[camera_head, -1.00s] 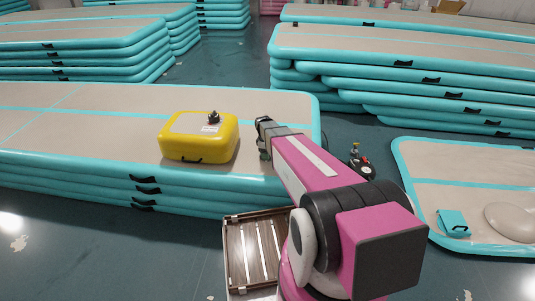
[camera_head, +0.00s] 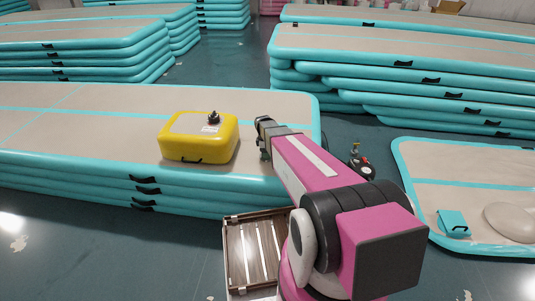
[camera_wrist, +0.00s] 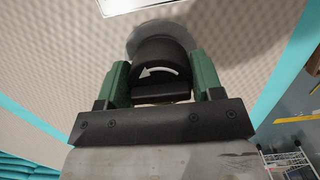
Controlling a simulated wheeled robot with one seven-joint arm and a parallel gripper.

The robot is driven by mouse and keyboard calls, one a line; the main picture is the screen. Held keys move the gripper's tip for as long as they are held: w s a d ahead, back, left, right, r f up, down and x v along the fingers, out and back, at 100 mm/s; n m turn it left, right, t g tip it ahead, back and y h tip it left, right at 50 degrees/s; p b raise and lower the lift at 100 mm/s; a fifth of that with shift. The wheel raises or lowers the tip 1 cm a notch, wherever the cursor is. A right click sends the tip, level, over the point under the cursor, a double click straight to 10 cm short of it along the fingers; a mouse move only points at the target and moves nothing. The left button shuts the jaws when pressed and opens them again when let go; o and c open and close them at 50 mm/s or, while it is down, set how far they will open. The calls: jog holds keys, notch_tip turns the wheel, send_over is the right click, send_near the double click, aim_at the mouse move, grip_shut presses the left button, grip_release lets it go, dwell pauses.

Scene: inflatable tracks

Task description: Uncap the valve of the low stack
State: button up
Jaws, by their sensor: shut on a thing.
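The low stack (camera_head: 70,180) of turquoise-edged beige mats lies at the left in the head view, with its right end under my gripper (camera_head: 263,140). In the wrist view, a black valve cap (camera_wrist: 158,86) with a white curved arrow sits between the green fingers of my gripper (camera_wrist: 160,62), which is shut on it. A pale round flange shows behind the cap, against the beige mat surface (camera_wrist: 60,60). The cap is hidden in the head view. I cannot tell whether it is still seated on the valve.
A yellow case (camera_head: 200,138) with a black knob stands on the low stack, left of my gripper. A slatted wooden crate (camera_head: 252,250) is in front. A flat mat (camera_head: 470,165) lies at the right. Taller stacks (camera_head: 400,70) stand behind, with open floor between.

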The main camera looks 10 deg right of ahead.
jog(key=shift+r, duration=2.15)
